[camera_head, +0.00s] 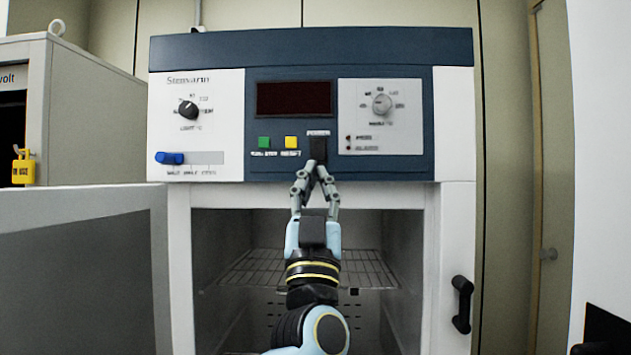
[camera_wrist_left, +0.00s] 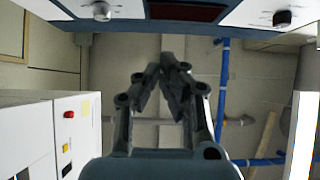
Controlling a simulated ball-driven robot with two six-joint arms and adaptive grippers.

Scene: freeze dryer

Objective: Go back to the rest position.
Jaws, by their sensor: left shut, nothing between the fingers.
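My left gripper (camera_head: 314,170) is shut and empty, its fingertips together just below or at the black power switch (camera_head: 318,147) on the freeze dryer's control panel (camera_head: 230,100). I cannot tell whether the tips touch the switch. The shut fingers also show in the left wrist view (camera_wrist_left: 163,75), with the panel's underside edge above them. My left forearm rises in front of the open chamber and hides part of it. My right gripper is not in view.
The freeze dryer's door (camera_head: 80,270) stands open to the left. A wire shelf (camera_head: 250,268) spans the chamber behind my arm. A black handle (camera_head: 462,304) sits at the right. A grey cabinet (camera_head: 90,105) with a yellow padlock (camera_head: 23,168) stands at the left.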

